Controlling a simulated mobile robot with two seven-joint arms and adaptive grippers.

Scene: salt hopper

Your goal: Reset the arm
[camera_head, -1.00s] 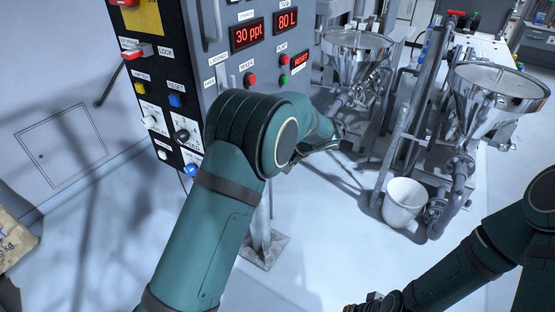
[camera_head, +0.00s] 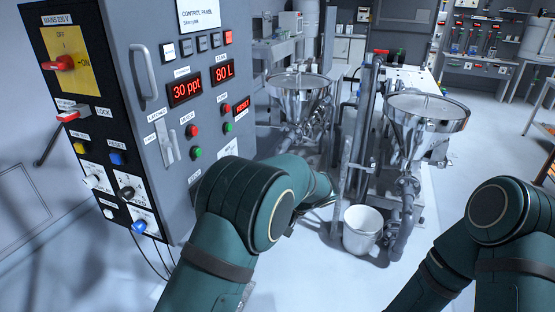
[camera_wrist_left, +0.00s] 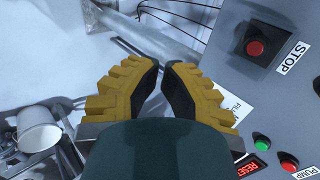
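My left arm (camera_head: 225,225) rises from the bottom of the head view, with its elbow bent in front of the control panel. Its gripper is hidden behind the arm there. In the left wrist view my left gripper (camera_wrist_left: 161,68) shows two yellow ribbed fingers with dark pads. A narrow gap separates the tips, with nothing visible between them. The gripper is beside the panel face, apart from the red STOP button (camera_wrist_left: 256,47). My right arm (camera_head: 480,245) is bent at the lower right. Its gripper is out of the picture.
The grey control panel (camera_head: 150,120) stands close on the left, with switches, buttons and red displays. Two steel hoppers (camera_head: 299,95) (camera_head: 427,112) with pipework stand ahead. A white bucket (camera_head: 361,232) sits below the right hopper. Floor shows between panel and hoppers.

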